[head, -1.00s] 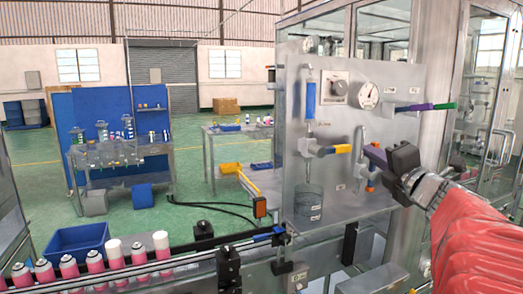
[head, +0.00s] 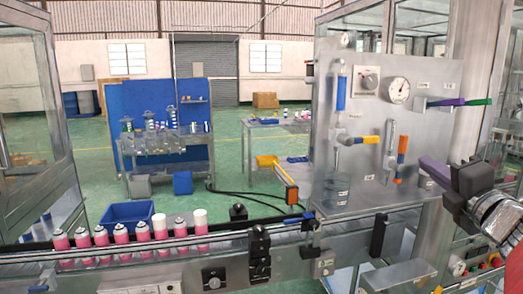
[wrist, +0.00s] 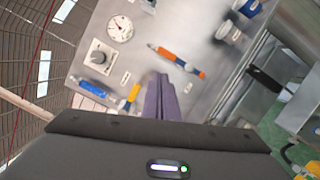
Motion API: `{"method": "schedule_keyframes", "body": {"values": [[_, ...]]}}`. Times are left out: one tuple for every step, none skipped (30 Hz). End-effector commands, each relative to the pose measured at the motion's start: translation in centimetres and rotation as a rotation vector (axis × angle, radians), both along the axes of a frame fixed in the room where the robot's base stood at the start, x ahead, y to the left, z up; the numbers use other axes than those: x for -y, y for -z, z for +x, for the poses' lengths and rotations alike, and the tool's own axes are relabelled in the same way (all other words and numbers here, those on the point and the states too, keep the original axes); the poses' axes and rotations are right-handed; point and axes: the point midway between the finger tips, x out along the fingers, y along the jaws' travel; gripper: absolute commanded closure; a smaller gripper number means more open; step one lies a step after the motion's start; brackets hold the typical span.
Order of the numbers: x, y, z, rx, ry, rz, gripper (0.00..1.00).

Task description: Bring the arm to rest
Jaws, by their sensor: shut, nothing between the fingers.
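My gripper (head: 424,164) is at the right of the head view, in front of the lower right of the metal panel (head: 425,135). Its purple fingers are together and hold nothing. It is right of the orange-handled valve (head: 401,150), apart from it in the picture. The wrist view shows the closed purple fingers (wrist: 160,80) pointing at the panel, with the orange handle (wrist: 187,66) beyond them. My red-sleeved arm is mostly cut off at the right edge.
The panel carries a gauge (head: 399,90), a knob (head: 366,84), a yellow valve handle (head: 364,140) and purple and green levers (head: 460,102). A conveyor (head: 150,254) with several pink cans (head: 122,235) runs along the front. A blue bin (head: 127,214) stands behind it. Green floor is open further back.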

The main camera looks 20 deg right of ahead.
Motion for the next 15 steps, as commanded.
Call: {"method": "schedule_keyframes", "body": {"values": [[-0.2,0.1,-0.1,-0.001,-0.002,0.0,1.0],[-0.4,0.1,-0.2,0.0,-0.004,0.001,1.0],[-0.5,0.2,-0.2,-0.001,-0.006,0.001,1.0],[-0.6,0.2,-0.2,0.0,-0.007,0.001,1.0],[-0.7,0.2,-0.2,-0.001,-0.009,0.001,1.0],[-0.8,0.2,-0.1,-0.001,-0.011,0.001,1.0],[-0.9,0.2,-0.1,0.0,-0.013,0.001,1.0],[-1.0,0.2,-0.1,-0.001,-0.015,0.001,1.0],[-1.1,0.2,0.0,0.0,-0.016,0.002,1.0],[-1.1,0.2,0.0,-0.001,-0.017,0.002,1.0],[-1.1,0.2,0.1,0.0,-0.018,0.001,1.0],[-1.2,0.2,0.1,0.0,-0.019,0.001,1.0],[-1.2,0.2,0.1,-0.001,-0.02,0.001,1.0],[-1.2,0.2,0.2,0.0,-0.02,0.001,1.0],[-1.3,0.2,0.2,0.0,-0.021,0.001,1.0]]}}
